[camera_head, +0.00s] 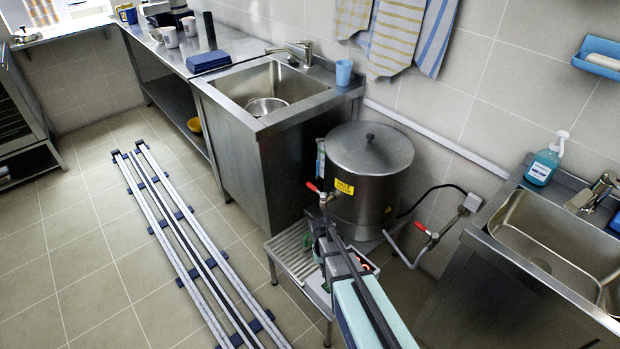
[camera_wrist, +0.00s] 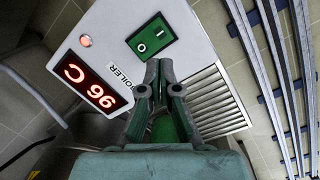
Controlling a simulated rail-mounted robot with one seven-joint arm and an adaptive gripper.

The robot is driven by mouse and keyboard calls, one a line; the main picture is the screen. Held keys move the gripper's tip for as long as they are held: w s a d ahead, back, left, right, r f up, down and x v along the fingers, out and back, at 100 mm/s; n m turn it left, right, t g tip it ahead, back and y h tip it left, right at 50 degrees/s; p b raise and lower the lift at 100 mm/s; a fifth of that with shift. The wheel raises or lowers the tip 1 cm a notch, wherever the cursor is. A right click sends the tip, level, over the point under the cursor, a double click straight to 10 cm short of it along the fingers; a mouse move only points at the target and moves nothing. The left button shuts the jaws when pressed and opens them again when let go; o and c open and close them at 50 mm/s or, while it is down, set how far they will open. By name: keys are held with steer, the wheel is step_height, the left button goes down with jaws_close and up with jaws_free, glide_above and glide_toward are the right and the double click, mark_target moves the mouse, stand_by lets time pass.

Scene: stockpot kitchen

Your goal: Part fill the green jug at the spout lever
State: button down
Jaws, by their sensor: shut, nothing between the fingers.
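The steel boiler (camera_head: 368,165) has a spout with a red lever (camera_head: 312,187) at its front, above a slatted drip tray (camera_head: 292,252). The tray also shows in the wrist view (camera_wrist: 216,103). My gripper (camera_head: 324,222) is close in front of the spout, over the tray. In the wrist view my gripper (camera_wrist: 160,68) is shut and empty, its fingertips close together. A green surface (camera_wrist: 166,130) shows behind and between the fingers; it may be the green jug, mostly hidden by my gripper. I cannot tell its fill.
A second red-handled valve (camera_head: 422,229) stands on a pipe right of the boiler. Sinks (camera_head: 268,84) flank the boiler. Floor rails (camera_head: 190,245) run at left.

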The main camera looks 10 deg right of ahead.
steer(key=w+r+m+t, duration=0.1)
steer(key=w+r, duration=0.4)
steer(key=w, duration=0.3)
steer(key=w+r+m+t, duration=0.1)
steer(key=w+r, duration=0.3)
steer(key=w, duration=0.5)
step_height(320, 180, up, 16)
steer(key=m+t+h, duration=0.2)
steer(key=m, duration=0.3)
glide_above(316, 191)
steer(key=w+a, duration=0.1)
steer(key=w, duration=0.6)
step_height(316, 191, down, 10)
steer(key=m+p, duration=0.1)
steer(key=p, duration=0.1)
steer(key=shift+s+a+f+m, duration=0.15)
steer(key=shift+s+m, duration=0.1)
steer(key=shift+m, duration=0.05)
steer(key=shift+a, duration=0.1)
